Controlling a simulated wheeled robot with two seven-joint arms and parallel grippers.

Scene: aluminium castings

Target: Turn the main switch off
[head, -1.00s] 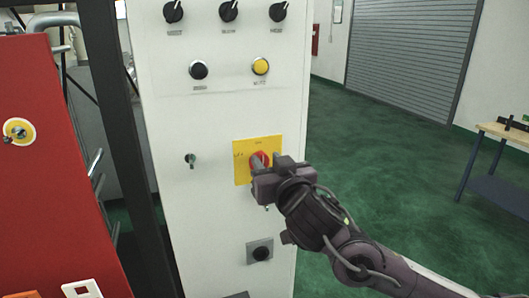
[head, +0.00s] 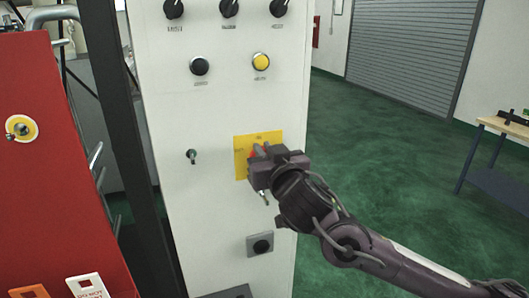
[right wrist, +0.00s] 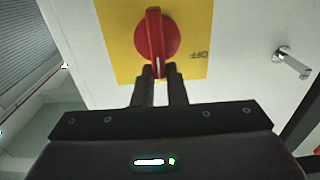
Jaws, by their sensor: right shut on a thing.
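The main switch is a red rotary knob (right wrist: 157,32) on a yellow plate (head: 242,160) on the white cabinet front. My right gripper (head: 260,150) is at the knob and hides most of it in the head view. In the right wrist view its two fingers (right wrist: 159,72) are shut on the near end of the knob's raised handle, where a white mark shows. The handle stands upright in that view. The printed word OFF (right wrist: 200,53) appears upside down to the right of the handle. My left gripper is out of view.
The white cabinet (head: 215,110) also carries black selector knobs (head: 229,8), a black button (head: 199,66), a yellow button (head: 261,62) and a key switch (head: 192,156). A red panel (head: 40,190) stands at the left. Green floor (head: 380,140) is open at the right, before a workbench (head: 490,125).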

